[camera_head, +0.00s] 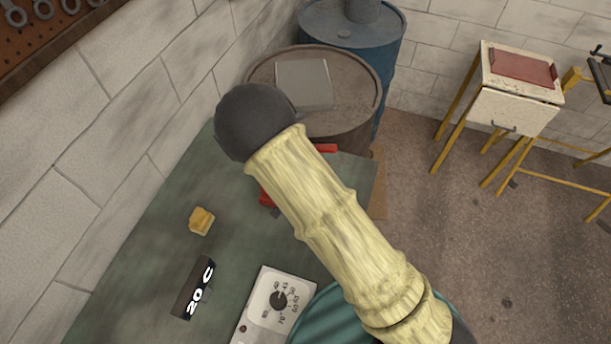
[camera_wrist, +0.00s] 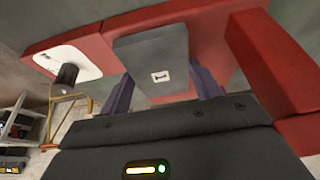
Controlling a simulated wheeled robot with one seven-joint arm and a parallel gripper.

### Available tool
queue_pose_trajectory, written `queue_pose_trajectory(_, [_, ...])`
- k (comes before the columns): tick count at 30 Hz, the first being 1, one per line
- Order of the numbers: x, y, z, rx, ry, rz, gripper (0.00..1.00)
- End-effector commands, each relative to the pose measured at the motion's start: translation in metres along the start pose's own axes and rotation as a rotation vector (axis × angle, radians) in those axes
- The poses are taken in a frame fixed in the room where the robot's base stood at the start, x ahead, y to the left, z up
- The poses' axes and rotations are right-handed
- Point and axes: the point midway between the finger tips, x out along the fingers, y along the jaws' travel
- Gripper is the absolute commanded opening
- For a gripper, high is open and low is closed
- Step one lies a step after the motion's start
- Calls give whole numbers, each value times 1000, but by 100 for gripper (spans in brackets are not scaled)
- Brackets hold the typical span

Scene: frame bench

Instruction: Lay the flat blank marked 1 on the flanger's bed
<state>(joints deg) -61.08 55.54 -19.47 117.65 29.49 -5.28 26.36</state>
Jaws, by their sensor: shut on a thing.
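The flat blank (camera_wrist: 150,52) is a dark grey plate with a small white label reading 1, seen in the wrist view. My gripper (camera_wrist: 163,86) is shut on it, with a purple finger at each side of the plate. The blank is in front of the red flanger (camera_wrist: 215,38); I cannot tell whether it touches the bed or is above it. In the head view only bits of the red flanger (camera_head: 326,148) show beside my sleeved arm, which hides my gripper and the blank.
The green bench holds a yellow block (camera_head: 201,221), a black 20 C sign (camera_head: 194,288) and a white dial panel (camera_head: 262,318). A rusty drum (camera_head: 352,124) with a flat clear sheet (camera_head: 304,82), a blue drum (camera_head: 389,55) and a yellow-legged stand (camera_head: 512,108) are beyond the bench.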

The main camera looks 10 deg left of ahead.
Motion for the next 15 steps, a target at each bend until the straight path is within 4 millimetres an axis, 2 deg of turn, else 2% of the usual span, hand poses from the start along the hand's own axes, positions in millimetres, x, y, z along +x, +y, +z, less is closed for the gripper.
queue_pose_trajectory(11, [2, 0, -6, 1, 0, 0, 32])
queue_pose_trajectory(15, [7, 1, -22, 4, 1, 1, 32])
